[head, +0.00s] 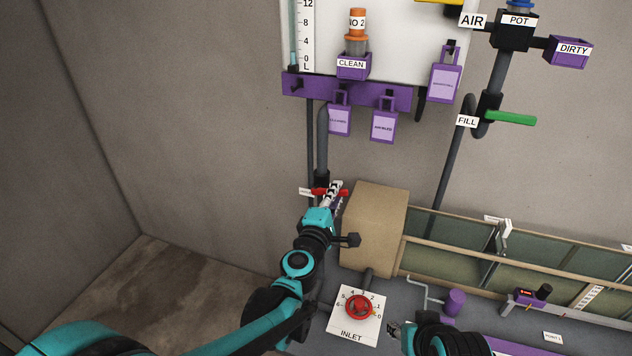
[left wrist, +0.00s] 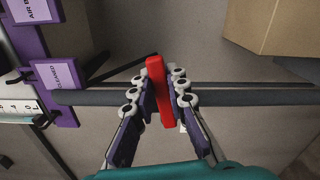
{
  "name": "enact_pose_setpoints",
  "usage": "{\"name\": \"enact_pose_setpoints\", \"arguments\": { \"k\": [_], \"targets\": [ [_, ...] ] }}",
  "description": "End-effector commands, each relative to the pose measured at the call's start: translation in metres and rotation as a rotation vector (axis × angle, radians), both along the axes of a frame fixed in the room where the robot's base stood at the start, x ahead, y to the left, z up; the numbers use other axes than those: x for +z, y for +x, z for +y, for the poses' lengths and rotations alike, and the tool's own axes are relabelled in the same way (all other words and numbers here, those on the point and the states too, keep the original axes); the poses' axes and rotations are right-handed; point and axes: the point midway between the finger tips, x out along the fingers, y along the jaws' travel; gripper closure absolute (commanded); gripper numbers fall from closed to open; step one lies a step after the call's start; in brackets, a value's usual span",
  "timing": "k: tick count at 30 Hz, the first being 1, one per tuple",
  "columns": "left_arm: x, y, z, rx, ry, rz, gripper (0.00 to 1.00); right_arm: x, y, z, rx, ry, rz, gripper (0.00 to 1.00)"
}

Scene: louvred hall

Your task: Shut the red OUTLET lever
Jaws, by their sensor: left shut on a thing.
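The red OUTLET lever (head: 318,191) is on the dark vertical pipe low on the wall, left of the tan box. It looks roughly crosswise to the pipe in the head view. My left gripper (head: 335,190) is at the lever and hides part of it. In the left wrist view the red lever (left wrist: 158,88) stands between the two fingers of my left gripper (left wrist: 160,92), which are shut on it. A small white label (head: 305,192) beside it is too small to read. My right gripper (head: 394,330) is low in the head view, away from the lever; its jaws are unclear.
The tan box (head: 372,225) stands close to the right of the lever. The INLET dial (head: 359,307) with a red knob lies below. A green FILL lever (head: 511,118) is at upper right. Purple tags (head: 384,122) hang above. A glass-sided channel (head: 470,240) runs right.

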Motion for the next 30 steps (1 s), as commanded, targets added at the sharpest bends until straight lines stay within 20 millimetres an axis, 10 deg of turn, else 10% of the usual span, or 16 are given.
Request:
{"name": "enact_pose_setpoints", "arguments": {
  "k": [4, 8, 30],
  "targets": [
    [-0.011, 0.0, -0.001, 0.001, 0.158, -0.051, 1.0, -0.012, 0.0, 0.0, 0.0, 0.0, 0.0, 0.6],
    [-0.009, 0.0, -0.001, 0.001, 0.155, -0.05, 0.61, -0.01, 0.0, 0.0, 0.0, 0.0, 0.0, 0.6],
    [-0.008, -0.05, 0.016, 0.0, 0.153, -0.05, 0.61, -0.004, 0.0, 0.0, 0.0, 0.0, 0.0, 0.6]
  ]
}}
